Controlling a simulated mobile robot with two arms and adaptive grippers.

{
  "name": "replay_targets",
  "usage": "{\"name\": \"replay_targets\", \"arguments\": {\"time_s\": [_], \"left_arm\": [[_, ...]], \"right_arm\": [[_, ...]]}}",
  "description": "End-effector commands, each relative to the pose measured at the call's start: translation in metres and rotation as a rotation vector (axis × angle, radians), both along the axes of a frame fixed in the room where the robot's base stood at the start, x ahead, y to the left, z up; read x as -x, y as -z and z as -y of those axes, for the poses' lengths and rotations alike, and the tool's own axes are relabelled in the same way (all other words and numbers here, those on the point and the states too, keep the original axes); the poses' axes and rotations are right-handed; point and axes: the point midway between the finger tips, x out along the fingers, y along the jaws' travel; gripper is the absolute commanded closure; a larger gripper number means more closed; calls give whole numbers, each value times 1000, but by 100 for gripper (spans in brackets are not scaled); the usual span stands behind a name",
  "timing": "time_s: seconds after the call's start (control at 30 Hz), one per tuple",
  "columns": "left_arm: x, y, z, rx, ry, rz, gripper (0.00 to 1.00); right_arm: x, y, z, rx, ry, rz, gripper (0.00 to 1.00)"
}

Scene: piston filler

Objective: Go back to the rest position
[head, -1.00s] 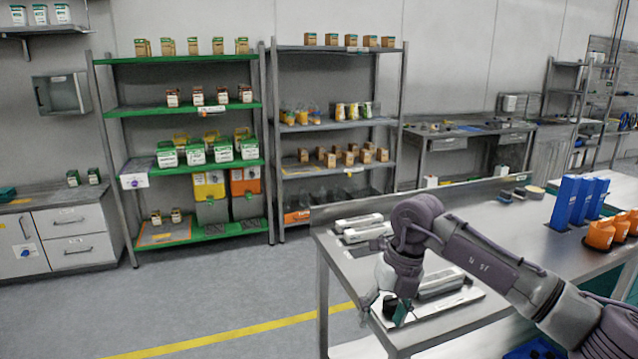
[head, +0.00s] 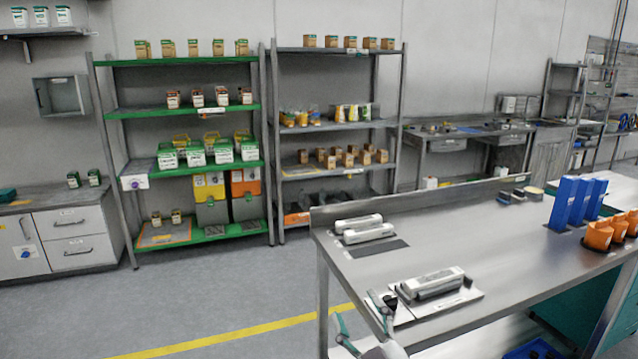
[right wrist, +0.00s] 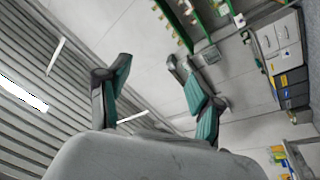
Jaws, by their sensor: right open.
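My right gripper (head: 358,312) shows at the bottom of the head view, in front of the near left corner of the steel table. Its teal-padded fingers point up and stand apart. In the right wrist view the same gripper (right wrist: 150,66) is open with nothing between its fingers, and the wall, ceiling and shelves show tilted beyond. My left gripper is not in view.
A steel table (head: 455,235) stands at right. It bears a grey-white device (head: 432,283) on a plate, two similar devices behind, blue holders (head: 570,203) and orange bins (head: 598,236). Shelves (head: 185,113) line the back wall. The floor (head: 215,300) at left is clear.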

Motion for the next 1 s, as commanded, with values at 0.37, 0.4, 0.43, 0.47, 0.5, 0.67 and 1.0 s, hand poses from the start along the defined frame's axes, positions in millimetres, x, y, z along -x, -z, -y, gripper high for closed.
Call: {"name": "replay_targets", "arguments": {"time_s": [0.37,0.4,0.43,0.47,0.5,0.67,1.0], "left_arm": [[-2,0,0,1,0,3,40],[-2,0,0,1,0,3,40],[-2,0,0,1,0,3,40],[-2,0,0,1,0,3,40],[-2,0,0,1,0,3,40],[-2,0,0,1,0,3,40],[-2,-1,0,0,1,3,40]], "right_arm": [[129,198,118,-187,406,-950,35],[144,209,122,-188,421,-1015,35],[155,216,124,-191,429,-1061,35],[165,222,126,-190,438,-1104,35],[179,229,129,-190,447,-1157,35],[229,249,135,-187,470,-1341,35],[284,291,138,-166,482,-1572,35]]}}
